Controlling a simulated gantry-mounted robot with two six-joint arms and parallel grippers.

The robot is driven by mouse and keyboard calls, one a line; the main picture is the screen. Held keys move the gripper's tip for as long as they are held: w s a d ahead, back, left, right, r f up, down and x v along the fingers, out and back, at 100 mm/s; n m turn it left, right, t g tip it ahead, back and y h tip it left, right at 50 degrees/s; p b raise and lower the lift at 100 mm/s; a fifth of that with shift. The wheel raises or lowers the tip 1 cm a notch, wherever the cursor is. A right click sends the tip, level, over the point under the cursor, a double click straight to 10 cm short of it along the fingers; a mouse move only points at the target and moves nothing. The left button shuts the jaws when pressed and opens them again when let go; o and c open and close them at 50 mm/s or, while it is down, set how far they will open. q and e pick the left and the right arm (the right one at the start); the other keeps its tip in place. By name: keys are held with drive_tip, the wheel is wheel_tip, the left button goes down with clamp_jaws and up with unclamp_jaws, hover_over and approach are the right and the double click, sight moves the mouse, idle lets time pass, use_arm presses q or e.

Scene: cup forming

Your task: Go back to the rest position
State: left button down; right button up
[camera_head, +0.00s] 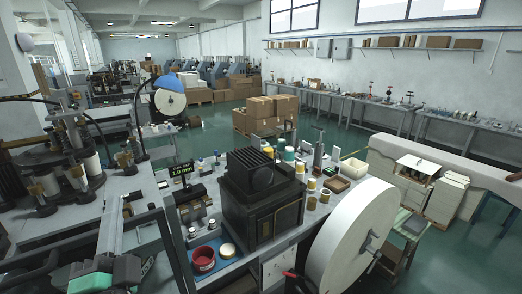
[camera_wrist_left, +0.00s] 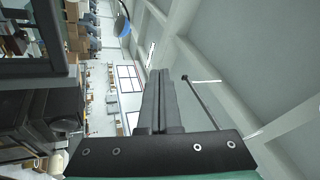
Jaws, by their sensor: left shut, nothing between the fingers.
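My left gripper (camera_head: 117,205) is at the lower left of the head view, with its grey fingers pointing away from me over the left work area. Its green and black body sits at the bottom edge. In the left wrist view my left gripper (camera_wrist_left: 156,78) shows its two long grey fingers side by side, shut and empty, rising from a black plate.
A black box-shaped machine (camera_head: 262,200) and a large white paper roll (camera_head: 350,235) stand right of the left gripper. A red round tub (camera_head: 204,260) and small jars are on the bench. A forming machine with round posts (camera_head: 58,165) stands at the left.

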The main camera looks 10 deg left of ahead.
use_arm(q)
drive_tip(key=s+d+r+n+t+h, duration=0.4)
drive_tip(key=s+d+r+h, duration=0.15)
drive_tip(key=r, duration=0.35)
drive_tip(key=s+d+r+n+t+h, duration=0.45)
drive_tip(key=r+h, duration=0.25)
drive_tip(key=r, duration=0.2)
wheel_tip(320, 180, up, 18)
drive_tip(key=g+p, duration=0.1)
drive_tip(key=p, duration=1.7)
drive_tip(key=shift+d+f, duration=0.2)
